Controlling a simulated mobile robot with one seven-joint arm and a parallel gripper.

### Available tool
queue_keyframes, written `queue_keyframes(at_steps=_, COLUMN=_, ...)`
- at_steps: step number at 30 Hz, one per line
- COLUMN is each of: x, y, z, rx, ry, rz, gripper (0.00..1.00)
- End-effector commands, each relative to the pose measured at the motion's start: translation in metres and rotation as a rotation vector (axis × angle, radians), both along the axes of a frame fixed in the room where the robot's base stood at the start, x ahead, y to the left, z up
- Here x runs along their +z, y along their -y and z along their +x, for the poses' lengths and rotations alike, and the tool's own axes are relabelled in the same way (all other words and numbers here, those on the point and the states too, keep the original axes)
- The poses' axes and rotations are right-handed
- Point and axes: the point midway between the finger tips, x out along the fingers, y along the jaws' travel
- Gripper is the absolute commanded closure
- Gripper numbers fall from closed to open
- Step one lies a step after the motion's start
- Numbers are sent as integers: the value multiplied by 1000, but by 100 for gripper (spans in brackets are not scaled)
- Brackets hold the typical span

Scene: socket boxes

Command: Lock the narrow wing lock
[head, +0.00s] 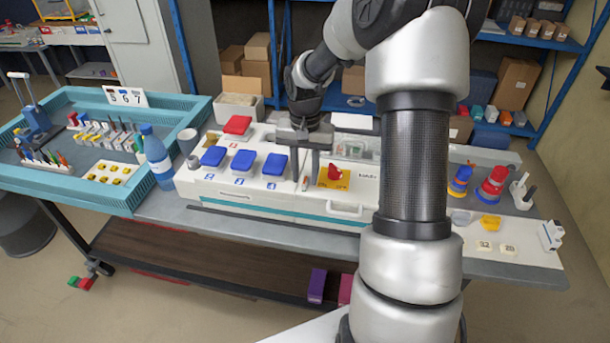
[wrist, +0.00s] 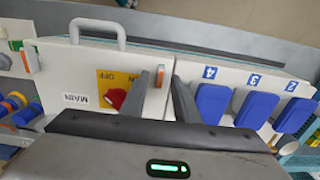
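A narrow wing lock, a thin white piece with an orange part (wrist: 160,76), stands at the seam between the MAIN panel and the blue-lidded section. Its lower end also shows in the head view (head: 305,184), just in front of my gripper. My gripper (wrist: 163,82) points down at the white box, one finger on each side of the lock in the wrist view. The fingers are apart, and I cannot tell whether either touches the lock. In the head view my gripper (head: 304,168) is low over the box top. A similar orange-and-white piece (wrist: 29,60) stands at the panel's other end.
The red switch (head: 334,171) on its yellow ON/OFF plate is close beside my gripper. Blue lids (head: 274,164) stand on the other side. A white handle (wrist: 97,27) juts from the box's front. A blue bottle (head: 156,155) and teal tray (head: 100,192) are left.

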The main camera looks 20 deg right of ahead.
Motion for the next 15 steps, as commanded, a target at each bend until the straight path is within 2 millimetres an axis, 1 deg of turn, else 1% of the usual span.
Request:
queue_keyframes(at_steps=3, x=-7, y=0, z=0, rx=1, ry=0, rz=0, gripper=72)
queue_keyframes(at_steps=11, x=-8, y=0, z=0, rx=1, ry=0, rz=0, gripper=72)
queue_keyframes(at_steps=12, x=-8, y=0, z=0, rx=1, ry=0, rz=0, gripper=74)
queue_keyframes(at_steps=14, x=-8, y=0, z=0, rx=1, ry=0, rz=0, gripper=84)
queue_keyframes(at_steps=15, x=-8, y=0, z=0, rx=1, ry=0, rz=0, gripper=90)
